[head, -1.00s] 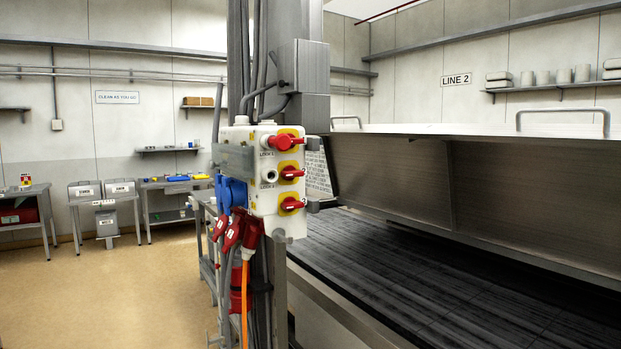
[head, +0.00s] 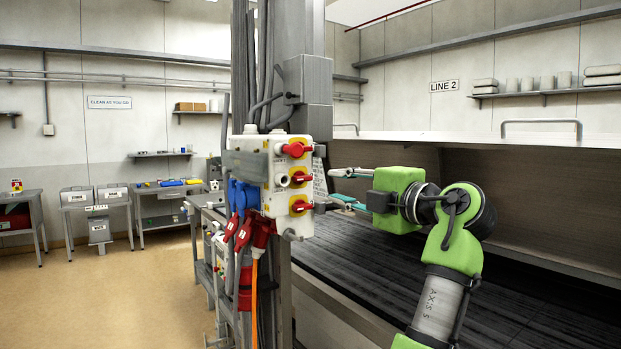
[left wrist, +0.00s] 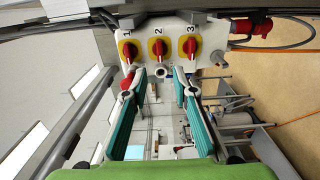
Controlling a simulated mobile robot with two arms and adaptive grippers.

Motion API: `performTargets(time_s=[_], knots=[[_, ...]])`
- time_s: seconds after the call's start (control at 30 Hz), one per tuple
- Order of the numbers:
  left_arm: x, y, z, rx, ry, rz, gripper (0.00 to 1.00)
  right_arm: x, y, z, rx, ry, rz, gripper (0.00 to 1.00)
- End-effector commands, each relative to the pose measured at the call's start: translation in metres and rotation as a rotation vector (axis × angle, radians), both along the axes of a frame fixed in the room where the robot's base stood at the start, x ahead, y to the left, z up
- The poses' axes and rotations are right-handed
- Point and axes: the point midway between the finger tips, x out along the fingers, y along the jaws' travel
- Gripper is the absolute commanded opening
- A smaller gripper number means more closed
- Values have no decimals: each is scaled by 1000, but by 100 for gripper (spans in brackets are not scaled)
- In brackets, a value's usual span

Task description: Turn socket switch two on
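A cream socket box (head: 280,226) is mounted on the grey column. It carries three red switches on yellow plates, stacked in the head view. Switch two (head: 306,179) is the middle one; in the left wrist view it is switch two (left wrist: 158,47), under the number 2, with its handle in line with the fingers. Switches 1 (left wrist: 128,50) and 3 (left wrist: 190,46) flank it with similarly set handles. My left gripper (head: 338,186) is open and empty, just right of the box. Its teal fingers (left wrist: 161,84) are apart, pointing at the panel; I see no contact with switch two. My right gripper is out of view.
Red plugs (head: 260,232) and cables hang below the box. A red connector (left wrist: 250,27) shows beside it in the wrist view. The dark conveyor (head: 390,270) and metal hood (head: 480,165) lie right of the column. The floor at left (head: 120,290) is open.

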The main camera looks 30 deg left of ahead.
Motion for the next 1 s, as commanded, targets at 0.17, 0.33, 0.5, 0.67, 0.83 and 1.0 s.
performTargets(time_s=[0.17, 0.33, 0.5, 0.67, 0.83, 1.0], knots=[[14, 36, 5, 1, 3, 3, 26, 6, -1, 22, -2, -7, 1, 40], [28, 69, 5, 3, 4, 1, 26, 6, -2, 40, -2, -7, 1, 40], [39, 93, 4, 3, 4, -1, 26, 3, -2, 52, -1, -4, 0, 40], [45, 106, 1, 3, 4, -3, 26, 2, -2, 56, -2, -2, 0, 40], [46, 109, 0, 2, 3, -4, 26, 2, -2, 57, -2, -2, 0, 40], [46, 109, -1, 2, 3, -4, 26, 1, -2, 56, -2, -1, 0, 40]])
